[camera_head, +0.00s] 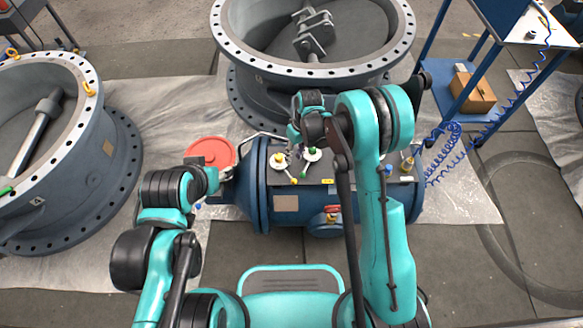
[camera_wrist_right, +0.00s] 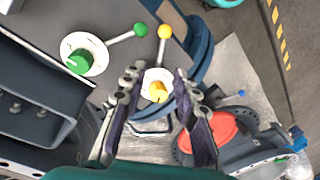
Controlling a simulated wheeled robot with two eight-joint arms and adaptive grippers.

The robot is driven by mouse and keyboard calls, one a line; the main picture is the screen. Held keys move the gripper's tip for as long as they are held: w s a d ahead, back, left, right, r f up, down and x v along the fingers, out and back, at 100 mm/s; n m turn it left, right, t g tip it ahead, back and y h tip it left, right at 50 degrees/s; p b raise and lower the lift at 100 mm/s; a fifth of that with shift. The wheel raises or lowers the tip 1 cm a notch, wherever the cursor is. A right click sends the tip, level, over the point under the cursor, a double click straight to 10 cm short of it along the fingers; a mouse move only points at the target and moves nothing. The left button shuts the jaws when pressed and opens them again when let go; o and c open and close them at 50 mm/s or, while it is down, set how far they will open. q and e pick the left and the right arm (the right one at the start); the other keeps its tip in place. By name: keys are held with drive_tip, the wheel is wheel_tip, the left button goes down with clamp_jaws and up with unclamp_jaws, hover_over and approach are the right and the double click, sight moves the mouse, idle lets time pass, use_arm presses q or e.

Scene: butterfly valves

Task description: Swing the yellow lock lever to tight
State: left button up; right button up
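The yellow lock lever (camera_wrist_right: 163,55) turns on a yellow hub over a round white dial; its ball-tipped arm points up in the right wrist view. In the head view the lever (camera_head: 288,172) is on top of the blue tank, its ball toward me. My right gripper (camera_wrist_right: 158,76) is open, its two fingers either side of the yellow hub in the picture, with nothing between them that I see gripped. In the head view this gripper (camera_head: 297,149) is above the tank, close to the dials. My left gripper (camera_head: 226,174) is left of the tank; its fingers are too small to read.
A green lever (camera_wrist_right: 112,40) on its own white dial sits beside the yellow one. The blue tank (camera_head: 285,204) carries both. A red disc (camera_head: 209,152) lies left of the tank. Large grey flanged rings (camera_head: 313,68) stand behind, and a blue cart (camera_head: 468,70) stands right.

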sight(289, 174)
drive_tip(key=f+b, duration=0.1)
drive_tip(key=f, duration=0.2)
drive_tip(key=a+f+b, duration=0.1)
drive_tip(key=f, duration=0.2)
drive_tip(key=s+f+b, duration=0.1)
drive_tip(key=f, duration=0.2)
drive_tip(key=shift+a+f, duration=0.25)
drive_tip(key=shift+a, duration=0.1)
clamp_jaws()
